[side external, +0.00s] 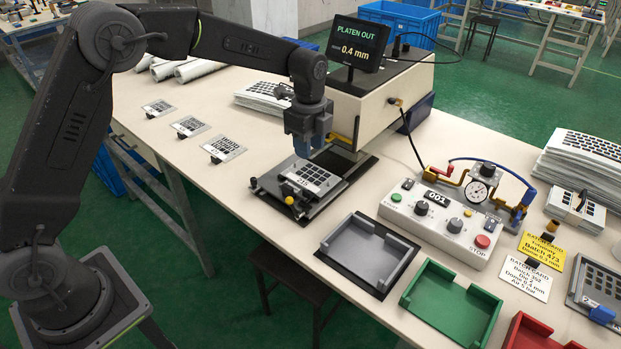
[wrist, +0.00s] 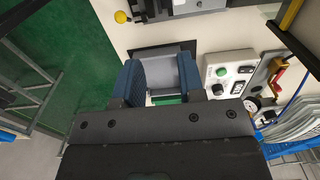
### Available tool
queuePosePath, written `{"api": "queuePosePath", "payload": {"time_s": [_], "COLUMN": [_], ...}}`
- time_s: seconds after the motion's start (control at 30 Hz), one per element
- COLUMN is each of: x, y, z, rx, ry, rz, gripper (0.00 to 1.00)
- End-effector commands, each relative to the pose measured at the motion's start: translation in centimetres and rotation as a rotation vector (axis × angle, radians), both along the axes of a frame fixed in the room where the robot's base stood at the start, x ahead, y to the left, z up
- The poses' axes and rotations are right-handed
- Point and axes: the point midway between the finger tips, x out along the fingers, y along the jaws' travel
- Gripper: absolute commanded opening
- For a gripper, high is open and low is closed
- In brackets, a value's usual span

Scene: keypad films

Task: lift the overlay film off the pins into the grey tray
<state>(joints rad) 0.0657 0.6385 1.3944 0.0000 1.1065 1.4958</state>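The overlay film (side external: 314,177), a light sheet with dark key squares, lies on the dark platen (side external: 272,188) of the press. The pins are too small to make out. My gripper (side external: 303,152) is above the film's back left part, pointing down, apart from it as far as I can tell. In the wrist view my gripper (wrist: 160,78) has its two blue fingers apart with nothing held between them. The grey tray (side external: 362,256) is empty on a dark mat, in front and right of the platen. It also shows behind the fingers in the wrist view (wrist: 160,53).
The press body (side external: 375,95) stands close behind my gripper, its display (side external: 356,44) reading PLATEN OUT. A yellow knob (side external: 289,200) sits at the platen's front. A control box (side external: 435,218) and green tray (side external: 451,301) lie right. Several film cards (side external: 190,126) lie left.

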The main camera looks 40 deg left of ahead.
Motion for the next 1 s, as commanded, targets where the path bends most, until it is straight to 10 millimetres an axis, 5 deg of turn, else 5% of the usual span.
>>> {"api": "queuePosePath", "payload": {"time_s": [0.4, 1.0], "x": [0.1, 0.0], "y": [0.0, 0.2], "z": [-6.9, -13.4], "rx": [0.000, 0.001], "ry": [0.006, 0.003], "rz": [-0.011, -0.009], "gripper": [0.36, 0.36]}}
